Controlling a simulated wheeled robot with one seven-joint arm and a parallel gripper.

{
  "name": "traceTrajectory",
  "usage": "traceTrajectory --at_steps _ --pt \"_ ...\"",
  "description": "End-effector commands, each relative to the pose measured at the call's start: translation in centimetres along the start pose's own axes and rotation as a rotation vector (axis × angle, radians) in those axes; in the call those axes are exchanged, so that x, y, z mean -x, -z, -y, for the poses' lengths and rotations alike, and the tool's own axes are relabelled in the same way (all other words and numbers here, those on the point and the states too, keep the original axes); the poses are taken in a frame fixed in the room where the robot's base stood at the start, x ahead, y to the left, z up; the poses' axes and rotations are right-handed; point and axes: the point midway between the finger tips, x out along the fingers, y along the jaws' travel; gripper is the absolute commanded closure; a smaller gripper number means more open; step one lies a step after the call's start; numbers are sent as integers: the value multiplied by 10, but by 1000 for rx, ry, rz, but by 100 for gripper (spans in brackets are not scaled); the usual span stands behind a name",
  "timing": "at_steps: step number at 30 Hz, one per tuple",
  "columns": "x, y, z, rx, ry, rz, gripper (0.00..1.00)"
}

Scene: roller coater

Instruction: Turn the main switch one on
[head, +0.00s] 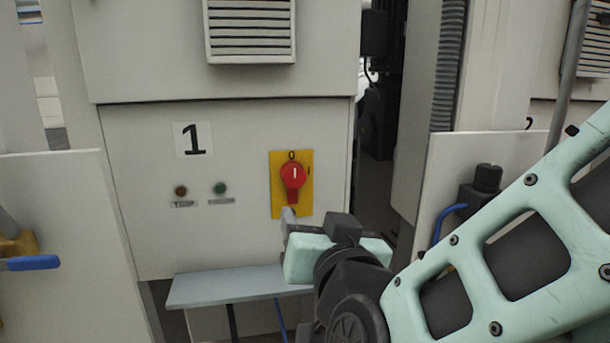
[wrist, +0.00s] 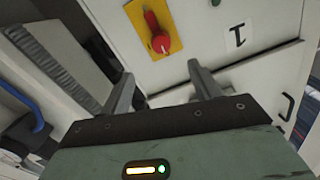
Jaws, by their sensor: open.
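The main switch one is a red rotary knob (head: 292,177) on a yellow plate (head: 305,207), on the panel marked 1. A 0 is printed above the knob, and its white line stands upright. The knob also shows in the wrist view (wrist: 160,42), at the top, turned over by the camera's tilt. My gripper (wrist: 160,80) is open, its two fingers apart with nothing between them. In the head view one finger shows just below the yellow plate. In the wrist view the knob lies beyond the fingertips, apart from them. The other finger is hidden in the head view.
A red button (head: 181,191) and a green button (head: 220,188) sit left of the switch. A grey-blue shelf (head: 225,288) juts out below the panel. A vent (head: 250,30) is above. A dark gap (head: 377,180) opens right of the panel.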

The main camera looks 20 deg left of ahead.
Motion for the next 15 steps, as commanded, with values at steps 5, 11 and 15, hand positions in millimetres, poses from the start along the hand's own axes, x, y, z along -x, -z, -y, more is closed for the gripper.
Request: traceTrajectory --at_steps 5,11,15 --pt "-8 6 1 0 -17 -45 37" --pt "-39 9 1 -1 -18 -44 37" --pt "-69 11 0 0 -18 -44 37"
